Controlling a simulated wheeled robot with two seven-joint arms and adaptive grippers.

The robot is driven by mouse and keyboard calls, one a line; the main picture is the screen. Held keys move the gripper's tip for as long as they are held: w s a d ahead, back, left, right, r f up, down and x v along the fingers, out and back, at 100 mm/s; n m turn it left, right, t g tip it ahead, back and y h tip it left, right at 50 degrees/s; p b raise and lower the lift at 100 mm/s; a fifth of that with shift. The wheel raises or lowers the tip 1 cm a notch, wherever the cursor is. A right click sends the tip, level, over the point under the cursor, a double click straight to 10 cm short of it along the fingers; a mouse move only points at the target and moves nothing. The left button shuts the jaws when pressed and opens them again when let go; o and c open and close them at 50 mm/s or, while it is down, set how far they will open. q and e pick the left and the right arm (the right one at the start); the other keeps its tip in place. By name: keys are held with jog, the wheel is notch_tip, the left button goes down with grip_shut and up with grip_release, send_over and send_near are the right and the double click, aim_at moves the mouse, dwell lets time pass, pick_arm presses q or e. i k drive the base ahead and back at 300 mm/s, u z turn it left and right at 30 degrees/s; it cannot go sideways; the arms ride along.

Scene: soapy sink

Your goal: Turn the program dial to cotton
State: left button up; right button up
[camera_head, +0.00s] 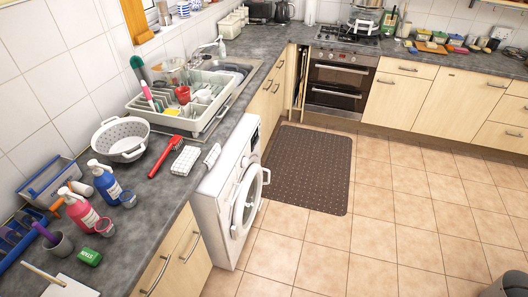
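The white washing machine (213,203) stands under the counter at the centre left, with its front facing right. Its round door (243,203) is on that front, seen at a steep angle. A narrow control panel (246,150) runs along the top of the front, with a small dark area on it. The program dial is too small and too oblique to make out, so its setting cannot be read. Neither of my grippers is in view.
The dark mat (307,170) lies right of the washing machine on open tiled floor (390,215). The counter (150,190) above holds a colander (121,140), spray bottles (105,184) and a dish rack (180,104). An oven (338,80) stands at the back.

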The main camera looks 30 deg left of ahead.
aim_at(245, 162)
jog(key=i, duration=1.15)
jog(key=u, duration=2.25)
